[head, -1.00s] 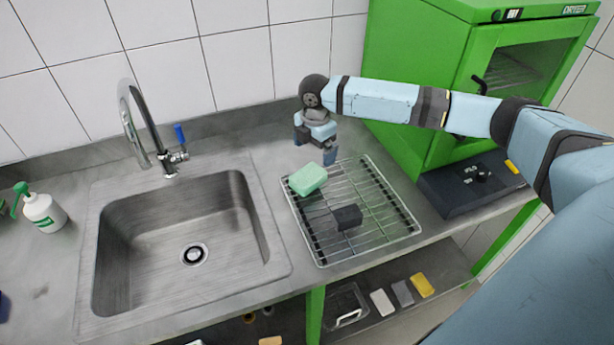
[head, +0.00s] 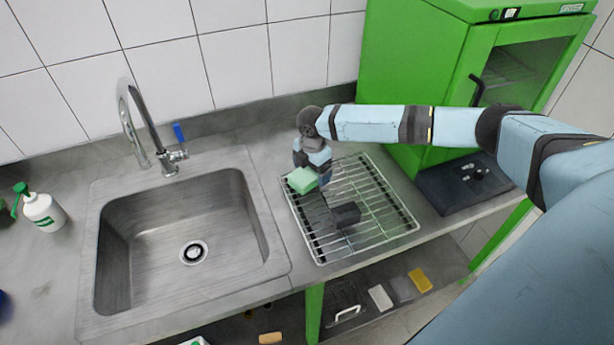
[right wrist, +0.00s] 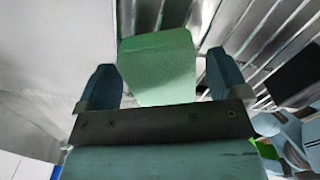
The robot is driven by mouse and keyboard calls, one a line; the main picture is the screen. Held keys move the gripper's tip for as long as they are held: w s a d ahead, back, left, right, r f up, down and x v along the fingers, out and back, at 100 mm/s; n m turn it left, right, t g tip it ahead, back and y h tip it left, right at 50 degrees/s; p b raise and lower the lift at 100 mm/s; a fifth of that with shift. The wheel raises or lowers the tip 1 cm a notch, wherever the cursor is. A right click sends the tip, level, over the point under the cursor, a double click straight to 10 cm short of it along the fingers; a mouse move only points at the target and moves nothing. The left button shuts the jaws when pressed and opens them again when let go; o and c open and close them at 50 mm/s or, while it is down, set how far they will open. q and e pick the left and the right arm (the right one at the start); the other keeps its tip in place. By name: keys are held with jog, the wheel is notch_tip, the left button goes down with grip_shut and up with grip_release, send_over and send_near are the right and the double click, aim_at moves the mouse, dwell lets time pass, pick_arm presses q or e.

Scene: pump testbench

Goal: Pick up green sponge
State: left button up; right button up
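The green sponge (head: 302,180) lies at the back left part of the wire rack (head: 393,226). My right gripper (head: 314,176) is down at the sponge's back side, and the sponge partly hides its fingers in the head view. In the right wrist view the sponge (right wrist: 158,68) sits between the two fingers of my right gripper (right wrist: 160,80). The fingers are spread; a small gap shows at the right finger, and the left finger is very close to the sponge. My left gripper is not in view.
A dark block (head: 346,214) sits on the rack. The sink (head: 185,295) with its faucet (head: 140,125) is left of it. A green dryer cabinet (head: 420,60) and a black box (head: 465,185) stand to the right. A soap bottle (head: 44,212) is at far left.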

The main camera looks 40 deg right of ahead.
jog(key=c, duration=0.8)
jog(key=shift+c, duration=0.2)
notch_tip(320, 180, up, 20)
jog(key=b, duration=0.1)
jog(key=o, duration=0.4)
jog(key=shift+c, duration=1.4)
jog(key=shift+a+f, duration=0.1)
